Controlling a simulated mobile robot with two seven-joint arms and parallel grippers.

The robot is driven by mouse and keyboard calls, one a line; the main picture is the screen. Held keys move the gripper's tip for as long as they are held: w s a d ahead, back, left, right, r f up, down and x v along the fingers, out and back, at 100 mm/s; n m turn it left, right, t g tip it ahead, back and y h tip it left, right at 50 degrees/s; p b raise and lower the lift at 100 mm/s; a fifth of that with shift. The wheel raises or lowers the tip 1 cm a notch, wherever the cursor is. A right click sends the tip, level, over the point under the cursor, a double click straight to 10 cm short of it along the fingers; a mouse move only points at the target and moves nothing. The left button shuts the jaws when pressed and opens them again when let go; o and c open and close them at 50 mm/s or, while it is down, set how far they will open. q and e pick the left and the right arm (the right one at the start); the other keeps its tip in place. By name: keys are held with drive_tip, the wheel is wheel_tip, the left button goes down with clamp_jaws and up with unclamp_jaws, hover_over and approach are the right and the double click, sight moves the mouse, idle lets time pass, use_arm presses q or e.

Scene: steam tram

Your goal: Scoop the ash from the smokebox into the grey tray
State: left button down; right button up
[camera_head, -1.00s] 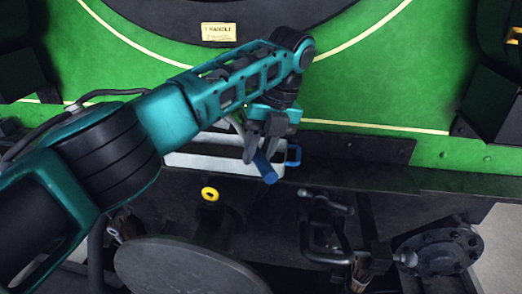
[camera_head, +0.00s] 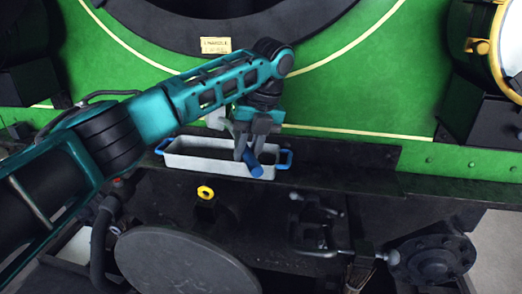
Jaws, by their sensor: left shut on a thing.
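My left gripper (camera_head: 247,150) is shut on the blue handle of a tool (camera_head: 254,165). It points down over the right part of the grey tray. A pale piece (camera_head: 216,119) shows behind the wrist; I cannot tell whether it is the tool's head. The grey tray (camera_head: 190,164) is long, with blue end handles, and sits on the dark ledge below the green front. My gripper and the tool hide part of its inside. The smokebox (camera_head: 215,8) is the dark round opening at the top edge, mostly cut off. No ash can be made out. My right gripper is not in view.
A yellow label plate (camera_head: 216,45) is below the opening. A yellow ring (camera_head: 205,192), a round dark buffer plate (camera_head: 183,262) and a dark coupling (camera_head: 318,225) are below the ledge. A brass-rimmed lamp (camera_head: 497,45) is at the right. The ledge right of the tray is clear.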

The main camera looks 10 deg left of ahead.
use_arm(q)
drive_tip(key=s+a+n+t+h+b, duration=0.2)
drive_tip(key=a+t+h+b, duration=0.4)
drive_tip(key=h+b, duration=1.1)
drive_tip(key=shift+s+a+f+t+b, duration=0.25)
drive_tip(key=shift+s+t+b, duration=0.45)
drive_tip(key=shift+t+b, duration=2.05)
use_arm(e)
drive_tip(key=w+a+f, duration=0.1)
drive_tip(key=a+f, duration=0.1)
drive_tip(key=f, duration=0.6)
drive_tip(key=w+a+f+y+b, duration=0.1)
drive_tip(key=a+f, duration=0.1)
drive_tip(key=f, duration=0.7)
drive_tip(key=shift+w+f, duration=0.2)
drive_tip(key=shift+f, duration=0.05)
use_arm(q)
drive_tip(key=shift+g, duration=0.75)
